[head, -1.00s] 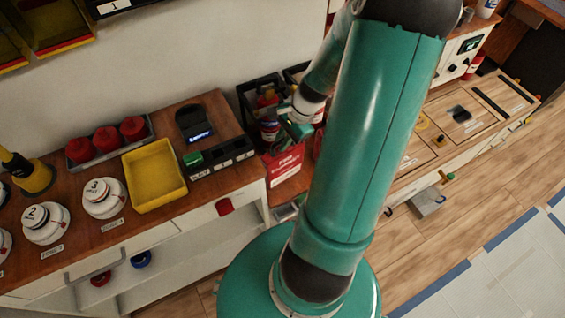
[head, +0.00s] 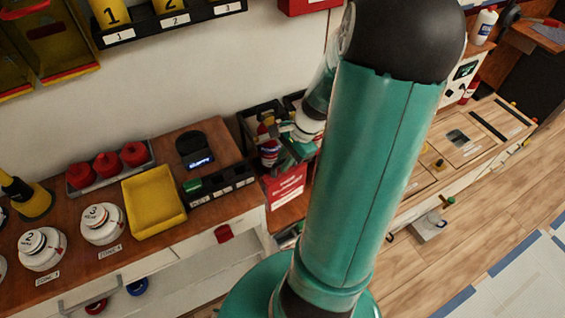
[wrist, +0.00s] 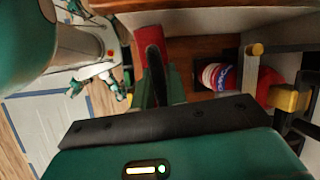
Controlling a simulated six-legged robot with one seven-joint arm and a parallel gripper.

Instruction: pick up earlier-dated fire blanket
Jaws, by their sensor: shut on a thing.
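A red fire blanket packet (head: 286,184) with white lettering hangs upright below my gripper (head: 292,148) in the head view, beside the wooden bench end. Its date is too small to read. In the wrist view my gripper (wrist: 158,88) is shut on the red packet (wrist: 151,45), seen edge-on between the dark green fingers. My upper arm hides the area right of the packet in the head view, so I cannot tell whether another blanket stands there.
Dark bins with cans (head: 268,150) stand close behind my gripper; a red-white-blue can (wrist: 217,77) shows in the wrist view. A yellow tray (head: 155,203) and a dark label rack (head: 222,183) sit on the left bench.

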